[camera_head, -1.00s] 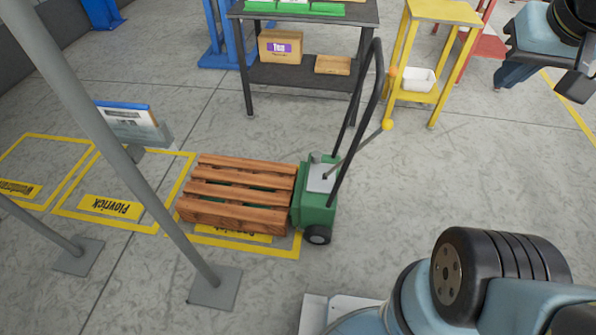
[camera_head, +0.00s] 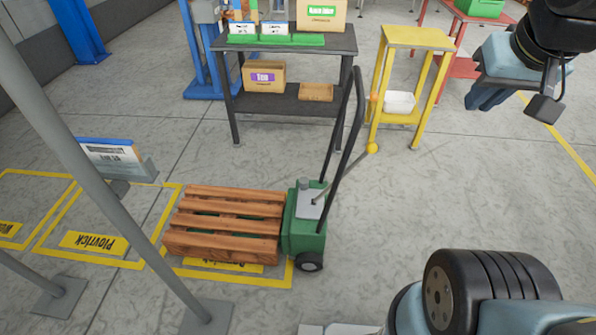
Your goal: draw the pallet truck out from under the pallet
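The green pallet truck (camera_head: 306,237) stands at the right end of the wooden pallet (camera_head: 222,242), its body against the pallet. Its forks are hidden beneath the slats. Its dark looped handle (camera_head: 345,145) rises up and to the right, and a thin lever with a yellow knob (camera_head: 372,148) sticks out beside it. The pallet lies over a yellow-outlined floor bay. My gripper (camera_head: 490,92) is at the upper right, well apart from the handle and touching nothing visible. Its fingers show only in part, so I cannot tell whether it is open or shut.
A dark shelf table (camera_head: 330,42) with boxes stands behind the truck. A yellow stand (camera_head: 422,37) with a white bin is right of it. Grey posts (camera_head: 95,160) cross the left side, near a sign (camera_head: 117,160). The floor right of the truck is clear.

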